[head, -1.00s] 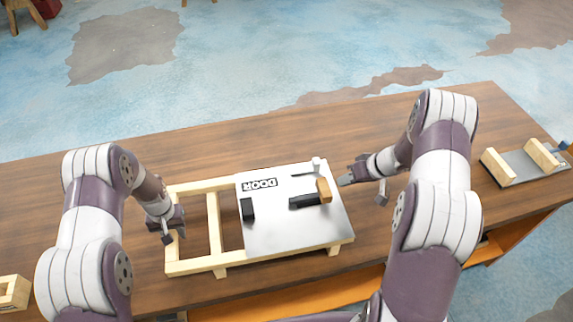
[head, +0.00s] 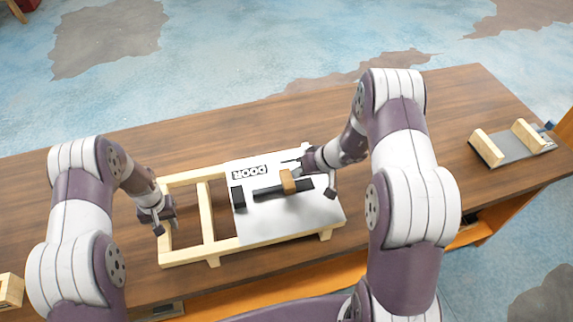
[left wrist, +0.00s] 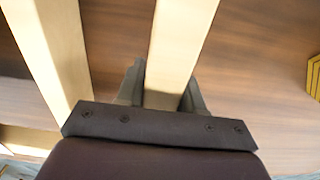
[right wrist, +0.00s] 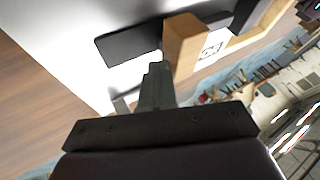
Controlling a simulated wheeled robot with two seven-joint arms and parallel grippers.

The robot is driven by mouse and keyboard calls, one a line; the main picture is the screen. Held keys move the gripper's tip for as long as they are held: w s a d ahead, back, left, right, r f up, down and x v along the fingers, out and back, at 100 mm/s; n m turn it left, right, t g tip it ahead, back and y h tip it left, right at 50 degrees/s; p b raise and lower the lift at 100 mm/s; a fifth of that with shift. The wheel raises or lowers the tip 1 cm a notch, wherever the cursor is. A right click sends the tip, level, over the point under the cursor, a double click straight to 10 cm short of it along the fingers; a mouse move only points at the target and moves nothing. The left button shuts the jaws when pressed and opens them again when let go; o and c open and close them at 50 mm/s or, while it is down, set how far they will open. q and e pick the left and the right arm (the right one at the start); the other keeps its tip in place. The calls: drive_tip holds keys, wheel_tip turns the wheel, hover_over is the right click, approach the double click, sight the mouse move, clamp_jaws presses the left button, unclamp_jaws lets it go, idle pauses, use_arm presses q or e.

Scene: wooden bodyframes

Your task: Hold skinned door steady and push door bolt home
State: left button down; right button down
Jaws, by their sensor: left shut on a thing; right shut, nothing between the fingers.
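The skinned door lies on the bench, a pale wooden frame (head: 206,212) with a light metal panel (head: 262,226) marked DOOR. The black bolt bar (head: 268,193) lies across the panel, with a wooden block (head: 288,181) on it. A black keeper (head: 238,197) sits left of the bar, a small gap between. My left gripper (head: 160,216) is shut on the frame's left end rail, also in the left wrist view (left wrist: 176,45). My right gripper (right wrist: 158,72) is shut and empty, right beside the wooden block (right wrist: 184,48); I cannot tell if they touch.
A grey plate with two wooden blocks (head: 488,147) lies at the bench's right end. A wooden piece (head: 10,291) is at the left edge. The bench top (head: 400,215) is mostly clear behind and beside the door.

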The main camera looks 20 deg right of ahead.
sight(284, 177)
drive_tip(key=a, duration=0.3)
drive_tip(key=shift+a, duration=0.2)
use_arm(q)
drive_tip(key=shift+d, duration=0.15)
use_arm(e)
drive_tip(key=shift+a, duration=0.45)
use_arm(q)
drive_tip(key=shift+w, duration=0.1)
use_arm(e)
drive_tip(key=d, duration=0.2)
drive_tip(key=d+r, duration=0.1)
drive_tip(key=d, duration=0.2)
drive_tip(key=shift+s+d, duration=0.1)
drive_tip(key=shift+s, duration=0.05)
drive_tip(key=v, duration=0.9)
drive_tip(key=shift+f, duration=0.1)
use_arm(q)
drive_tip(key=c, duration=0.6)
unclamp_jaws()
drive_tip(key=shift+c, duration=0.2)
